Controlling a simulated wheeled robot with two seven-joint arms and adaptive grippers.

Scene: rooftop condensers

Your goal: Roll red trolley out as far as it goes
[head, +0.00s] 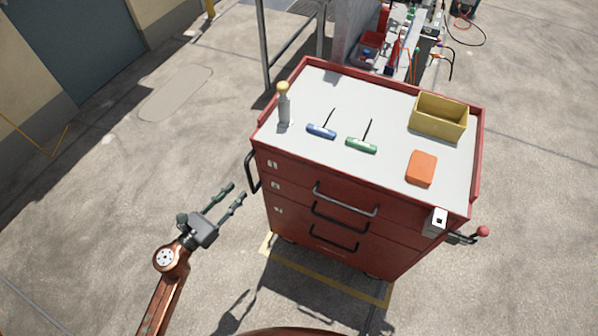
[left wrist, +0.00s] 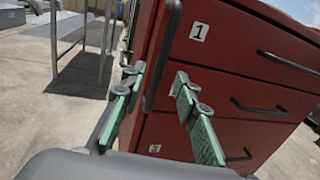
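The red trolley (head: 335,215) stands with a grey top and several drawers with dark bar handles in front. A black side handle (head: 251,172) is on its left end; in the left wrist view this handle (left wrist: 163,55) runs upright between the fingers' lines. My left gripper (head: 237,190) is open and empty, just left of and short of the handle, with a small gap. Its green-padded fingers (left wrist: 158,78) also show in the left wrist view. A lever with a red knob (head: 483,231) sticks out at the trolley's right front corner. My right gripper is not in view.
A bottle (head: 284,108), blue (head: 321,131) and green (head: 361,145) T-handled tools, a yellow bin (head: 438,118) and an orange box (head: 421,168) lie on top. Yellow floor lines (head: 325,281) edge the trolley. Metal posts (head: 264,45) stand behind. Floor left is clear.

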